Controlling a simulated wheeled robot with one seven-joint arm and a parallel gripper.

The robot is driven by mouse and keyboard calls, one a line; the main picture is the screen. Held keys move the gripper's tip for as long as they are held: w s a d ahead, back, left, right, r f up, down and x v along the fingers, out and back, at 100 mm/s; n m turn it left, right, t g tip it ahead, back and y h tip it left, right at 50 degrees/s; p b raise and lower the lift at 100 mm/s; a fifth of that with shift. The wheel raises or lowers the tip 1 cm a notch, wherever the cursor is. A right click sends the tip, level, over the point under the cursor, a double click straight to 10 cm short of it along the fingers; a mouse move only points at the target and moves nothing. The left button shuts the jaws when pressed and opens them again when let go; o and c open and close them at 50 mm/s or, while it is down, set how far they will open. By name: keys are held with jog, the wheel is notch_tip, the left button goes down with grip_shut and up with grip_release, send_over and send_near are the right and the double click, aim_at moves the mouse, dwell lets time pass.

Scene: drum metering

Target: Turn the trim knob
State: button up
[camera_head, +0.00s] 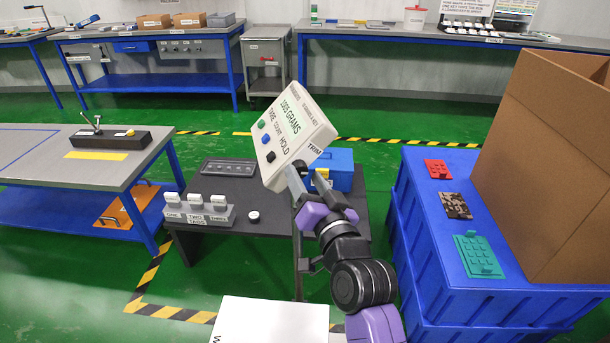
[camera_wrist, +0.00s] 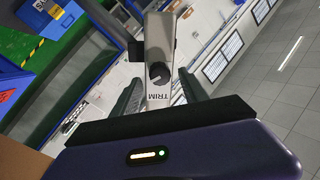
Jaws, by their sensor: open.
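The trim knob (camera_wrist: 158,73) is a small round black knob with a light pointer mark. It sits on a narrow pale face of the indicator box, beside the word TRIM. In the wrist view it lies between my two dark fingers, with a visible gap on each side. In the head view the indicator box (camera_head: 295,134) is tilted, with a green display and green, blue and black buttons. My gripper (camera_head: 306,178) is open at the box's lower right side, by the TRIM label. The knob cannot be made out in the head view.
A dark low table (camera_head: 262,208) below holds a tag block (camera_head: 200,212), a small white-topped knob (camera_head: 253,217) and a blue box (camera_head: 340,168). To the right, a blue crate (camera_head: 425,215) bears coloured plates and a large cardboard box (camera_head: 550,160). Green floor is open behind.

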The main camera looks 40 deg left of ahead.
jog(key=v, duration=0.6)
jog(key=shift+s+d, duration=0.2)
jog(key=shift+d, duration=0.05)
jog(key=d+r+m+t, duration=0.1)
jog(key=d+r+t, duration=0.3)
jog(key=d, duration=0.2)
jog(key=s+d+f+m+t+h+p, duration=0.1)
jog(key=s+d+f+m+t+h, duration=0.25)
jog(key=d, duration=0.75)
jog(key=s+d+f+m+t+h+p, duration=0.1)
jog(key=s+d+f+h+p, duration=0.15)
jog(key=s+d+h, duration=0.6)
jog(key=s+d+f+g+h+p, duration=0.2)
jog(key=s+d+g+h+p, duration=0.1)
jog(key=s+d, duration=1.7)
jog(key=s+g+p, duration=0.1)
jog(key=s, duration=0.2)
jog(key=shift+d, duration=0.15)
